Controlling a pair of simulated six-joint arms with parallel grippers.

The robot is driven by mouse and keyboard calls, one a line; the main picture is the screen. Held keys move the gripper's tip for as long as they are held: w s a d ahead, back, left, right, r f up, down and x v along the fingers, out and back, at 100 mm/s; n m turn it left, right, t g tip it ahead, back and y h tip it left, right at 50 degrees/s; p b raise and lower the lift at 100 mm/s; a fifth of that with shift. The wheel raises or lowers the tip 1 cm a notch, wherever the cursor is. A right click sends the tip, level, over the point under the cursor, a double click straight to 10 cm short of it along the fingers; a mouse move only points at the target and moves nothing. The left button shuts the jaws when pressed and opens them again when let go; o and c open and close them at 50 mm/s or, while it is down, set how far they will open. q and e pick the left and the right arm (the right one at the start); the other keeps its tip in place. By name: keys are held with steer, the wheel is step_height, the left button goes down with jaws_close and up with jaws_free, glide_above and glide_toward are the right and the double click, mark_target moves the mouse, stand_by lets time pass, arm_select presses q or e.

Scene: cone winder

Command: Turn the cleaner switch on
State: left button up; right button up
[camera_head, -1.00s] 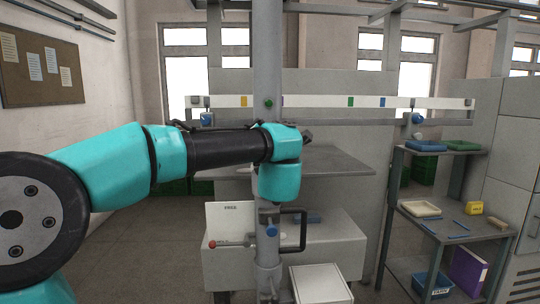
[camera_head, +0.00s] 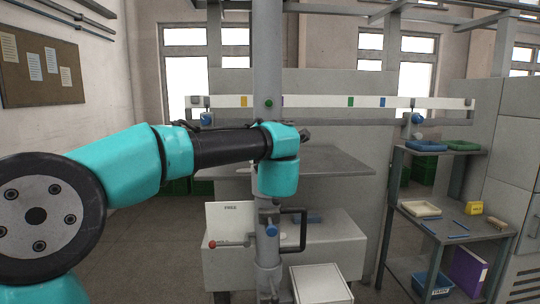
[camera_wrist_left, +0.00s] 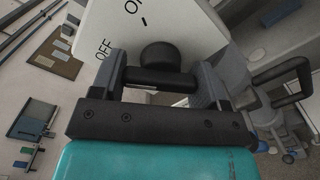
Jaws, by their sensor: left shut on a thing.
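In the left wrist view a pale switch plate (camera_wrist_left: 169,23) carries the words OFF and ON. A black knob with a short bar, the cleaner switch lever (camera_wrist_left: 160,55), stands in front of the plate. My left gripper (camera_wrist_left: 160,77) is shut on this lever, with one finger on either side of it. In the head view my left arm reaches in from the left to the grey post, and its turquoise wrist hides the switch; I cannot make out the fingers there. My right gripper is not in view.
A grey post (camera_head: 267,60) stands at the middle. Below my wrist are a black handle (camera_head: 304,230), a white sign (camera_head: 228,217) and a red-knobbed lever (camera_head: 212,244). A shelf cart (camera_head: 455,228) with trays stands at the right. Floor at the left is open.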

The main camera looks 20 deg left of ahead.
arm_select(q)
steer(key=shift+c, duration=0.3)
steer(key=m, duration=0.6)
steer(key=shift+r, duration=0.1)
steer(key=m, duration=0.6)
stand_by(0.6)
steer(key=o, duration=0.9)
steer(key=shift+r, duration=0.1)
steer(key=shift+o, duration=0.2)
